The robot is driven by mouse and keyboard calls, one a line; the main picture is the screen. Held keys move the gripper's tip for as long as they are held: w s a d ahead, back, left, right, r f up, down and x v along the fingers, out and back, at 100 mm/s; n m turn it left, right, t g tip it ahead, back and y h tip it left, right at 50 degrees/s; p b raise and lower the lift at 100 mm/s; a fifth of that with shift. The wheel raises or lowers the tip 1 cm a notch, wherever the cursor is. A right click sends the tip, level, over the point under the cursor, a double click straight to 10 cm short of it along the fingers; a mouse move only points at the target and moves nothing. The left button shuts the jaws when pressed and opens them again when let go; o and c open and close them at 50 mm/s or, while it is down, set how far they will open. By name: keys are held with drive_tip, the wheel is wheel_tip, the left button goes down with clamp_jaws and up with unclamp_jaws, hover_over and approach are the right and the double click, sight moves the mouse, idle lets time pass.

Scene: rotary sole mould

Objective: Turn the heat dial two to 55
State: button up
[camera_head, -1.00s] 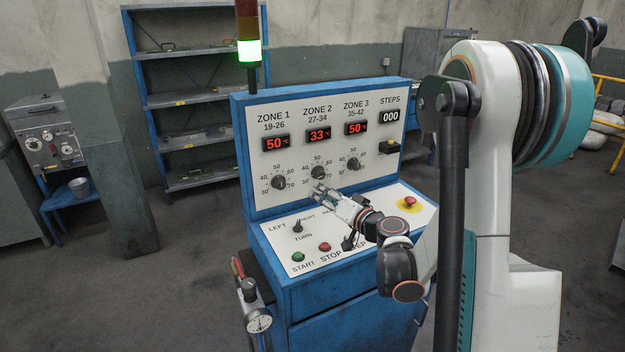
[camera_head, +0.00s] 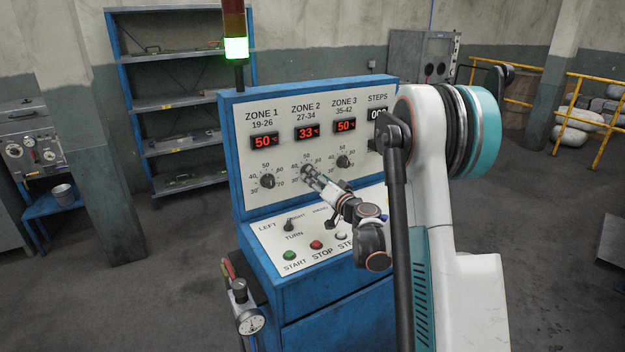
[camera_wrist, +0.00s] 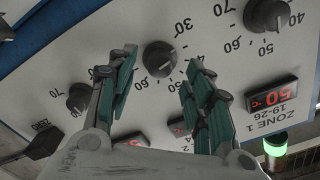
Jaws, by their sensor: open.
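Heat dial two is the dark round knob (camera_head: 307,170) under the ZONE 2 label on the machine's white panel. Its red display (camera_head: 307,132) reads 33. My gripper (camera_head: 314,179) is at this knob, coming from the lower right and partly covering it. In the wrist view, which is upside down, the knob (camera_wrist: 160,58) lies between the tips of my open gripper (camera_wrist: 160,64). Gaps show on both sides, and I see no clear contact. I cannot tell surely where its pointer stands.
The ZONE 1 dial (camera_head: 267,181) and ZONE 3 dial (camera_head: 344,161) flank it; both their displays read 50. Below, the sloping panel carries a LEFT/RIGHT switch (camera_head: 289,224), a green START button (camera_head: 289,255) and a red STOP button (camera_head: 316,244). A gauge (camera_head: 251,322) hangs at the left.

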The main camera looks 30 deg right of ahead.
drive_tip(key=shift+w, duration=1.6)
drive_tip(key=c, duration=1)
drive_tip(key=shift+c, duration=0.2)
drive_tip(key=shift+m+b, duration=0.3)
drive_tip(key=shift+b, duration=0.05)
drive_tip(key=m+b, duration=0.2)
drive_tip(key=m, duration=2.3)
drive_tip(key=shift+s+r+b, duration=0.1)
drive_tip(key=shift+b, duration=0.25)
drive_tip(key=shift+m, duration=0.3)
